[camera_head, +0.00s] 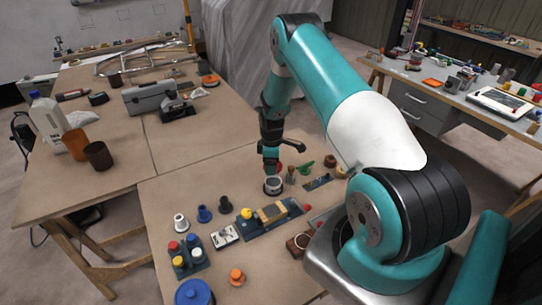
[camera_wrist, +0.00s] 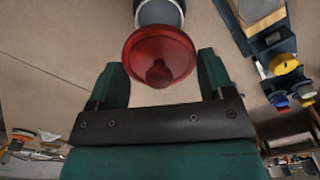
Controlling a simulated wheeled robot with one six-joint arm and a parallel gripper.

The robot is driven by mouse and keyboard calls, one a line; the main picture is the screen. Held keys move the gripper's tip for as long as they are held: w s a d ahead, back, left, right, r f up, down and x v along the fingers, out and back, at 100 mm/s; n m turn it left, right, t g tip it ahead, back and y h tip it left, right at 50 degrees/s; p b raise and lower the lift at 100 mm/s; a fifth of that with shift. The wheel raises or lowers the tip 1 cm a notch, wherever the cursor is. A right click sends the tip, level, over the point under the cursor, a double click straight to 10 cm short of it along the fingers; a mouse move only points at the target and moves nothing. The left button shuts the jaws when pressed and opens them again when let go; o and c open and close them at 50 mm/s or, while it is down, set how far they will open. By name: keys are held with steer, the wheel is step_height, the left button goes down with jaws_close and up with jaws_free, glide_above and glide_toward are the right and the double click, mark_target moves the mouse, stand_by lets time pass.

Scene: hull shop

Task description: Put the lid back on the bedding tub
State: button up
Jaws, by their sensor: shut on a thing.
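A red lid (camera_wrist: 160,55) with a central knob is between the two fingers of my gripper (camera_wrist: 160,88) in the wrist view, and my gripper is shut on it. A small tub (camera_wrist: 161,12) with a pale rim and a grey inside is just beyond the lid, partly hidden by it and cut by the picture's top edge. In the head view my gripper (camera_head: 271,170) points down right above the tub (camera_head: 273,187). Only a bit of red shows there beside the fingers. I cannot tell whether lid and tub touch.
A blue holder with a wooden block (camera_head: 272,213) lies in front of the tub. A green item (camera_head: 305,162) and small brown pieces stand close to its right. Small cups (camera_head: 204,214) stand to the left. The board behind and left of the tub is clear.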

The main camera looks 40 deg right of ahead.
steer(key=shift+f+b, duration=2.1)
steer(key=shift+f, duration=1.05)
steer(key=shift+s+b, duration=0.1)
steer(key=shift+b, duration=0.2)
steer(key=shift+f+b, duration=0.15)
steer(key=shift+b, duration=0.35)
steer(key=o, duration=0.9)
steer(key=shift+r+p, duration=2.05)
steer(key=shift+r, duration=1.5)
